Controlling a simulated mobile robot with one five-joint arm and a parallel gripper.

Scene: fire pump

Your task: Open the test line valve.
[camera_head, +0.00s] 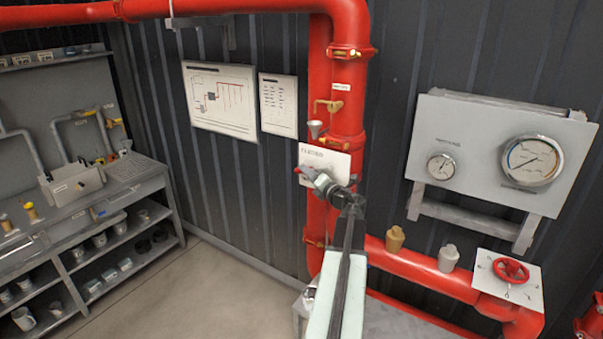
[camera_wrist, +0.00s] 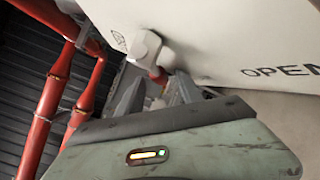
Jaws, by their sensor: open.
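A white plate (camera_head: 325,160) with small lettering is fixed on the red upright pipe; I cannot read it in the head view. In the wrist view a white plate (camera_wrist: 225,40) bears the word OPEN at right. A pale blocky valve handle (camera_wrist: 146,47) with a red part below it stands out from this plate. My gripper (camera_wrist: 157,92) is open. Its two grey fingers point toward the handle, with the red part showing near the fingertips; I cannot tell whether they touch. In the head view my gripper (camera_head: 328,186) is in front of the plate and partly hides the valve.
A red handwheel (camera_head: 511,270) sits on another white plate at lower right. A gauge panel (camera_head: 488,150) with two dials hangs above it. A brass lever (camera_head: 328,105) is higher on the upright pipe. Shelves (camera_head: 110,250) stand at left; the floor (camera_head: 220,300) between is clear.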

